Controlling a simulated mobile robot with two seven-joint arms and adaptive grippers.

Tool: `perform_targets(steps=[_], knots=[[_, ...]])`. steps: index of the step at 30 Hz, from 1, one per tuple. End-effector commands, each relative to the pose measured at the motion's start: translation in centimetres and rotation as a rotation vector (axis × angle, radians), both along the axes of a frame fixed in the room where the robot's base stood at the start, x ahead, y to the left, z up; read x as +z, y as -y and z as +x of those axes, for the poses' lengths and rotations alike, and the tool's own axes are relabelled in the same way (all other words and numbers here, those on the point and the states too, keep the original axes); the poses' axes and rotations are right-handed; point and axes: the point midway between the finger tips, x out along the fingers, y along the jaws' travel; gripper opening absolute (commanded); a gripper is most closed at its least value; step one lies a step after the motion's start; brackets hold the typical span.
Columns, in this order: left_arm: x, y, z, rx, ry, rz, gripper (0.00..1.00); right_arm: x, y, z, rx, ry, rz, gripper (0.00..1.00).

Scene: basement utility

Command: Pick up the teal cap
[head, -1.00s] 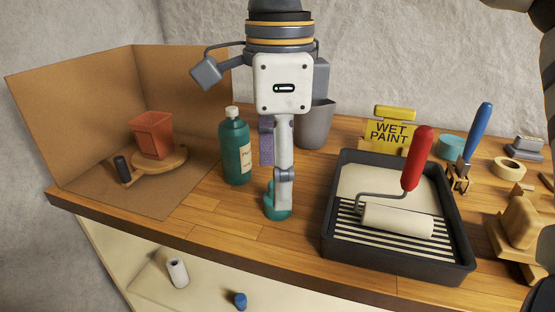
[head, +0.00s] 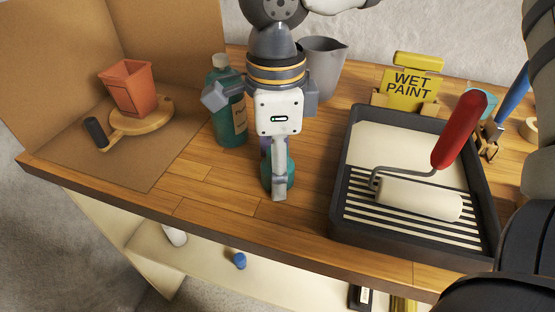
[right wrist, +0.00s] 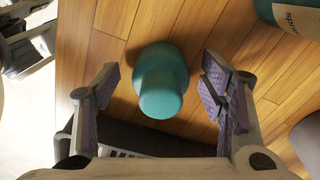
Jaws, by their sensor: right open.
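The teal cap (head: 290,174) stands on the wooden bench and is partly hidden behind my right gripper (head: 278,192) in the head view. In the right wrist view the cap (right wrist: 161,85), stepped with a wide base and narrower top, shows between the two spread purple-padded fingers of my right gripper (right wrist: 162,75). There is a gap on each side, so the gripper is open and not touching it there. My left gripper is in neither view.
A green bottle (head: 228,125) stands just behind and left of the cap. A black paint tray (head: 345,185) with a red-handled roller (head: 420,195) is on the right. A grey jug (head: 325,65) stands behind. The bench's front edge (head: 220,228) is close; bare wood lies left of the cap.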

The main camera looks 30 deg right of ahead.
Motion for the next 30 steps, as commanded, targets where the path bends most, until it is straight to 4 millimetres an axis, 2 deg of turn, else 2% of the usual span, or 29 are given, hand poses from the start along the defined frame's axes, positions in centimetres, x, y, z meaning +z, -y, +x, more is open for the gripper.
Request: perform_targets(steps=[3,8,13,25,28,30], knots=[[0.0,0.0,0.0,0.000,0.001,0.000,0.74,-0.7,0.0,0.0,-0.001,0.001,0.002,0.65],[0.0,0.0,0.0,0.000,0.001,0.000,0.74,-0.6,0.0,0.0,-0.001,0.002,0.001,0.65],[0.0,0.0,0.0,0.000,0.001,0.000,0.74,-0.6,0.0,0.0,-0.001,0.001,0.000,0.27],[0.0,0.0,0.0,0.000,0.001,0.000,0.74,-0.3,0.0,0.1,-0.001,0.003,0.001,0.27],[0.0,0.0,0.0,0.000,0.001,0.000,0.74,0.8,0.0,0.1,-0.001,0.004,0.000,0.27],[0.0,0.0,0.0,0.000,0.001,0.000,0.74,2.3,0.0,0.1,-0.002,0.006,0.000,0.27]])
